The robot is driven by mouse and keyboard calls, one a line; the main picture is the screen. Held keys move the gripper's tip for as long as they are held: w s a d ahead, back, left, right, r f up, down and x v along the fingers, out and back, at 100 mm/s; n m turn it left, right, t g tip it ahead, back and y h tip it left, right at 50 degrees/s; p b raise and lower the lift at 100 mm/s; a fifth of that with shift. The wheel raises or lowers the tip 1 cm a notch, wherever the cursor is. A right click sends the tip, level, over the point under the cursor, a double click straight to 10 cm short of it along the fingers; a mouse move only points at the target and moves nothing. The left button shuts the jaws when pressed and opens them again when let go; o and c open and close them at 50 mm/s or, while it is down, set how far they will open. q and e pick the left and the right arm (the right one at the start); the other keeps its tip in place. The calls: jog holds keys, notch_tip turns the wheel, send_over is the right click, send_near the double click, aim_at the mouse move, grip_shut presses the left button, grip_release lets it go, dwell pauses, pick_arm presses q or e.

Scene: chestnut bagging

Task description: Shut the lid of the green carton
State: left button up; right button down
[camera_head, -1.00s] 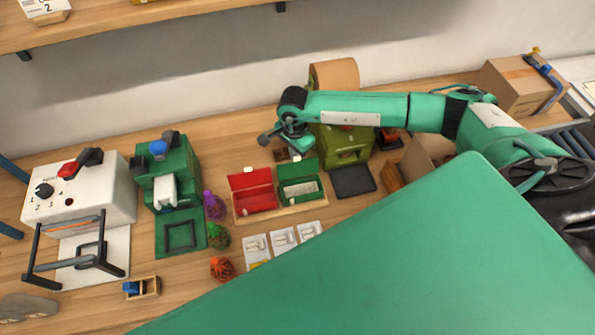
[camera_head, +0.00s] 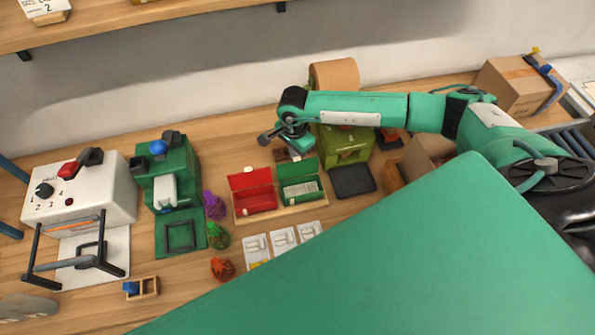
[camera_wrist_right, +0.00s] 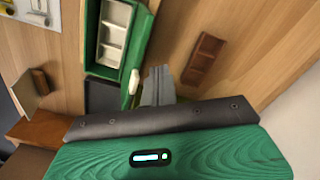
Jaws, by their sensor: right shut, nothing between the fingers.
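The green carton (camera_head: 302,192) stands in a wooden holder (camera_head: 282,214) on the bench, with its lid (camera_head: 297,168) raised at the back. A pale insert shows inside it. In the right wrist view the carton (camera_wrist_right: 88,40) is at the upper left, and its raised lid (camera_wrist_right: 140,50) with a white tab (camera_wrist_right: 134,82) lies just left of my fingers. My right gripper (camera_head: 290,140) is behind and above the lid; its fingers (camera_wrist_right: 158,75) are shut and empty. I cannot tell whether they touch the lid. My left gripper is not in view.
A red carton (camera_head: 253,194), also open, stands left of the green one. A black pad (camera_head: 352,180) lies to its right, a green machine with a brown roll (camera_head: 335,75) behind. White trays (camera_head: 283,238) lie in front. A brown block (camera_wrist_right: 205,60) lies near my fingers.

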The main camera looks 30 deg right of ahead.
aim_at(298, 170)
jog(key=shift+s, duration=0.1)
jog(key=shift+s+a+p, duration=0.15)
jog(key=shift+s+a, duration=0.1)
jog(key=shift+s, duration=0.65)
jog(key=shift+s+a+p, duration=0.15)
jog(key=shift+s+a, duration=0.1)
jog(key=shift+s, duration=0.65)
jog(key=shift+r+p, duration=1.45)
jog(key=shift+r, duration=2.05)
